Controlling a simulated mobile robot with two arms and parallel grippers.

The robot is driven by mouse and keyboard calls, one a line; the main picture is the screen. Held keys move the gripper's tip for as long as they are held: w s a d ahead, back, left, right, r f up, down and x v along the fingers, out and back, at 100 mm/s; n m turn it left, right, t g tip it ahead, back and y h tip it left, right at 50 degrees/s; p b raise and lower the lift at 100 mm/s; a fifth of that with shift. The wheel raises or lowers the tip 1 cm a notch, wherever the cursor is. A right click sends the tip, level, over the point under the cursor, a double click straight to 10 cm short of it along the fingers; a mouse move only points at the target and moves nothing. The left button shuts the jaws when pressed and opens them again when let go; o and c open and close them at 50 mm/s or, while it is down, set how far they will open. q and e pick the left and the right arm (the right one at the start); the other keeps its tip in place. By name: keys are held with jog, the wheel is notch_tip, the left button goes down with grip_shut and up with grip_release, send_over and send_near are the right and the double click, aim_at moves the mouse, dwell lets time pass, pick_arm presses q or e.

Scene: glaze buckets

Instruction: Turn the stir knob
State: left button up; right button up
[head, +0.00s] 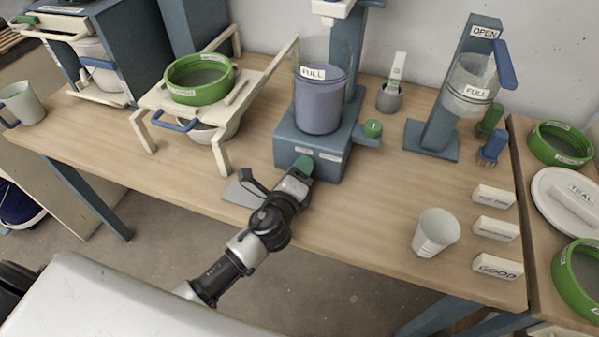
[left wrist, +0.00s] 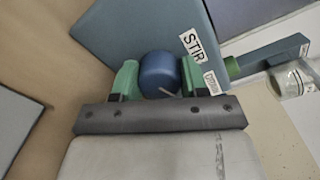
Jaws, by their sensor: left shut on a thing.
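The blue stir knob (left wrist: 158,72) is on the front of the blue-grey stirring stand, beside a label reading STIR (left wrist: 192,44). My left gripper (left wrist: 157,80) has its green fingertips on either side of the knob and is shut on it. In the head view my left gripper (head: 303,170) reaches the front of the stand (head: 345,143) and hides the knob. A lavender bucket (head: 319,105) stands on the stand, under a label reading FULL. A pale line marks the knob's face. My right gripper is not in view.
A sieve rack with a green ring (head: 199,80) stands to the left. A blue dispenser (head: 440,125) marked OPEN stands to the right. A white cup (head: 435,233) and several label blocks (head: 496,228) are at the front right. The tabletop right of the stand is partly clear.

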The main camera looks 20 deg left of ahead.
pick_arm(q)
jog(key=shift+f+n+b, duration=0.1)
jog(key=shift+n+b, duration=0.45)
jog(key=shift+n, duration=1.55)
jog(key=o, duration=0.9)
jog(key=shift+s, duration=0.15)
jog(key=s, duration=0.3)
jog(key=s+b, duration=0.1)
jog(key=s, duration=0.6)
jog(key=shift+s+a+r, duration=0.2)
jog(key=shift+s+a, duration=0.1)
